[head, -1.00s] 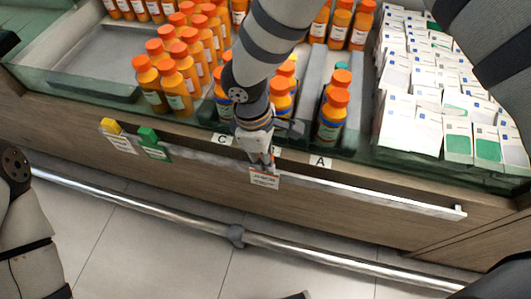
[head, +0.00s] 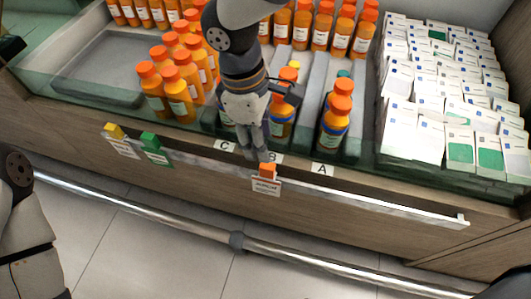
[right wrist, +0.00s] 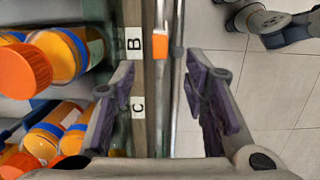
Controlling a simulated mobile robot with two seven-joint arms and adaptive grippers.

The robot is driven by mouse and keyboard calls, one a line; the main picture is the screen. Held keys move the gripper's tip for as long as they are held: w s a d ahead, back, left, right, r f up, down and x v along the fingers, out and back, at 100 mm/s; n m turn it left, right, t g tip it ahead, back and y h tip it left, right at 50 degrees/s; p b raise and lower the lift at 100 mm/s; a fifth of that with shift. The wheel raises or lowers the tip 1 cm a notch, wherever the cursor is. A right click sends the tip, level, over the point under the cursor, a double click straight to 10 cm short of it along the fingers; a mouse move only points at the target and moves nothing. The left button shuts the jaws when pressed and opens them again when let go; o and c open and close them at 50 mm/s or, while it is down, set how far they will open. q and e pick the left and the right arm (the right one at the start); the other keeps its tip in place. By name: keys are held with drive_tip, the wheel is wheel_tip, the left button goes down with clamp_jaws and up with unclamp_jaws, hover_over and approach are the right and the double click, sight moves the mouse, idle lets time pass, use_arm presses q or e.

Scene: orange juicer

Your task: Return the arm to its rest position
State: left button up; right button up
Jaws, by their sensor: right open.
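My right gripper (head: 258,145) is in the middle of the head view, pointing down in front of the bottle shelf. Its fingers are open with nothing between them in the right wrist view (right wrist: 162,90). An orange clip (head: 267,170) with a white label (head: 266,186) sits on the front rail just below the fingertips. The orange clip also shows in the right wrist view (right wrist: 160,43), beyond the fingers and apart from them. My left gripper is not seen; only grey links of mine show at the left edge.
Orange-capped bottles (head: 182,100) stand close behind and beside the gripper. White boxes (head: 462,150) fill the right side. A yellow clip (head: 114,131) and a green clip (head: 150,140) hang on the metal rail (head: 380,198). Free floor (head: 150,235) lies in front of the counter.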

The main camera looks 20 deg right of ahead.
drive_tip(key=s+d+f+m+g+y+p, duration=0.1)
drive_tip(key=s+f+m+y+p, duration=0.15)
drive_tip(key=s+f, duration=0.4)
drive_tip(key=s+f+m+g+y+p, duration=0.1)
drive_tip(key=s+f+m, duration=0.2)
drive_tip(key=s, duration=0.6)
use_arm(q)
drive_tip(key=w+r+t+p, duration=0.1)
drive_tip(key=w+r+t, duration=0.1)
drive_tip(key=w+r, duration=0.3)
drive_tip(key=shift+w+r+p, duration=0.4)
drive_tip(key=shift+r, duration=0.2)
use_arm(e)
drive_tip(key=s+d+f+m+h, duration=0.1)
drive_tip(key=s+d+m, duration=0.2)
drive_tip(key=s, duration=0.6)
drive_tip(key=s+d+f+m+h, duration=0.1)
drive_tip(key=s+d+m, duration=0.2)
drive_tip(key=s+d, duration=0.5)
drive_tip(key=shift+s+d+t, duration=0.25)
drive_tip(key=shift+s+t, duration=0.05)
drive_tip(key=shift+s, duration=0.05)
drive_tip(key=shift+f, duration=0.1)
